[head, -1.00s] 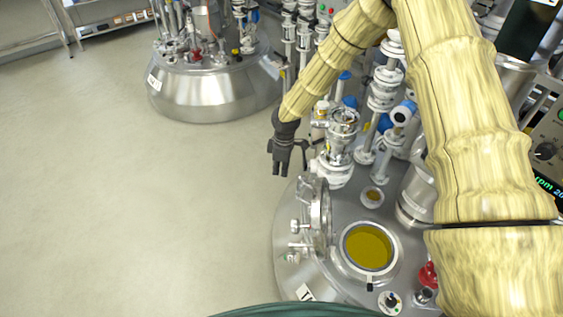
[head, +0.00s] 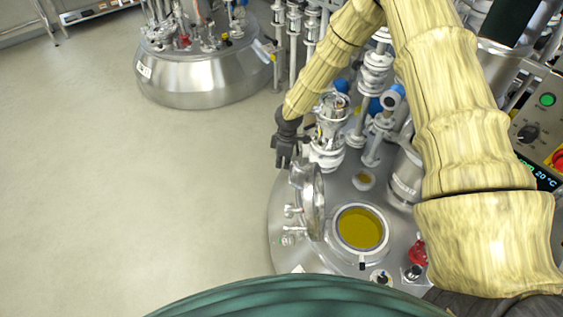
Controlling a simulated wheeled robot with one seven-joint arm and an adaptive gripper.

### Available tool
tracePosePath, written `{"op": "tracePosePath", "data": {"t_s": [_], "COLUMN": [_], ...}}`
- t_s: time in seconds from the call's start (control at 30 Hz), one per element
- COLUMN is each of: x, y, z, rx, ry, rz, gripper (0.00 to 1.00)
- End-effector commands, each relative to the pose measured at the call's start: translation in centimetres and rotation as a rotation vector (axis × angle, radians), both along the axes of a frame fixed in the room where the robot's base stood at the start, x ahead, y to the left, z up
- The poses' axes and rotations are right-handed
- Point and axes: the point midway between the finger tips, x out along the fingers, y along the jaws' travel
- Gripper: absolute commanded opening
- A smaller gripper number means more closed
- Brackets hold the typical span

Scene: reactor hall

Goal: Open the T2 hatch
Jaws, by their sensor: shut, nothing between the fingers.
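The near reactor (head: 283,253) has a round hatch opening (head: 385,232) with yellow-olive liquid showing inside. Its hatch lid (head: 313,203) stands upright on the left side of the opening, swung open, with small clamp knobs (head: 289,211) on its outer side. The vessel's label is mostly cut off by the green shape at the bottom, and I cannot read it. My gripper (head: 284,165) is dark grey, shut and empty. It points down just above and behind the raised lid in the picture; I cannot tell whether it touches the lid.
Glass pipes and valves (head: 375,75) stand behind the opening, close to my arm. A red fitting (head: 418,252) is right of the opening. A control panel (head: 532,130) stands at the right. Another steel reactor (head: 205,78) stands at the upper left. The floor at left is clear.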

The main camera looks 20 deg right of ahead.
Motion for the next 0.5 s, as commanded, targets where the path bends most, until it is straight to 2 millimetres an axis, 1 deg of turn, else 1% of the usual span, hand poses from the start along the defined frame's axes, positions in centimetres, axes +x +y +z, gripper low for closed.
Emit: {"op": "tracePosePath", "data": {"t_s": [0.23, 0.5], "x": [-0.1, -1.0], "y": [-0.4, -2.3], "z": [0.3, 1.5], "rx": [0.01, 0.077], "ry": [-0.003, -0.032], "rz": [-0.002, -0.005], "gripper": [0.0, 0.0]}}
